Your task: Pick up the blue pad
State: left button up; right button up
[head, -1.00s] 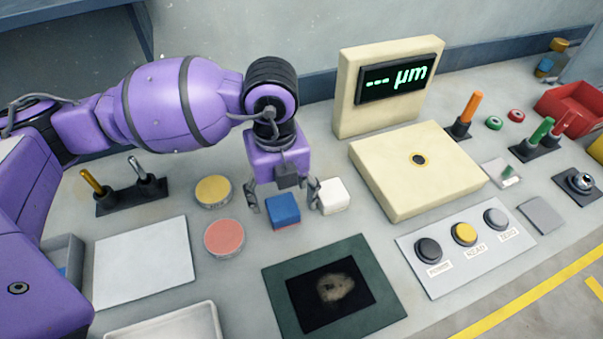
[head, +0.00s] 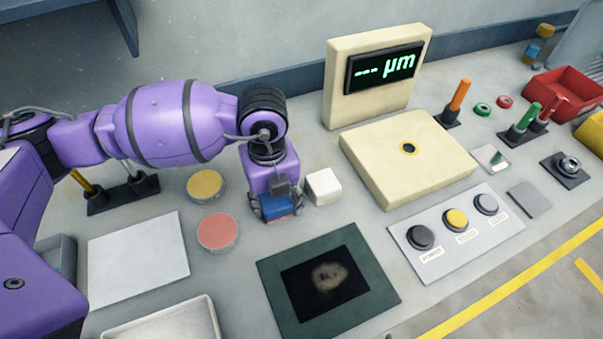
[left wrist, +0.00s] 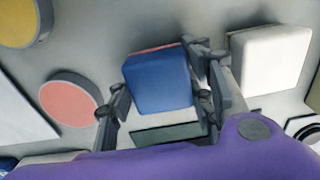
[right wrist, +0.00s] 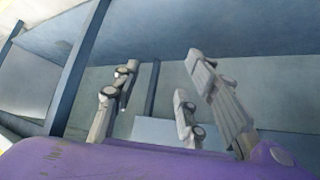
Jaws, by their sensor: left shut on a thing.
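The blue pad (head: 281,206) is a small block with a blue body and a reddish edge along one side. It sits between the fingers of my left gripper (head: 277,214), which is shut on it at table level. In the left wrist view the blue pad (left wrist: 158,82) lies between the two fingers, with the white block close beyond the right finger. I cannot tell whether the pad still touches the table. My right gripper (right wrist: 165,90) shows only in the right wrist view, with its fingers apart and nothing between them.
A white block (head: 323,187) stands just right of the gripper. Yellow (head: 205,184) and pink (head: 217,231) discs lie to the left. A green-framed dark plate (head: 382,291) lies in front. The cream gauge (head: 400,180) and button panel (head: 430,265) stand to the right.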

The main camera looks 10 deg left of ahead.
pick_arm(q)
jog(key=shift+c, duration=1.3)
jog(key=shift+r, duration=0.1)
jog(key=shift+r, duration=0.25)
notch_tip(320, 180, up, 2)
jog(key=shift+r, duration=0.1)
jog(key=s+d+r+p, duration=0.1)
jog(key=s+d+r, duration=0.8)
jog(key=d+r, duration=0.1)
jog(key=shift+s, duration=0.35)
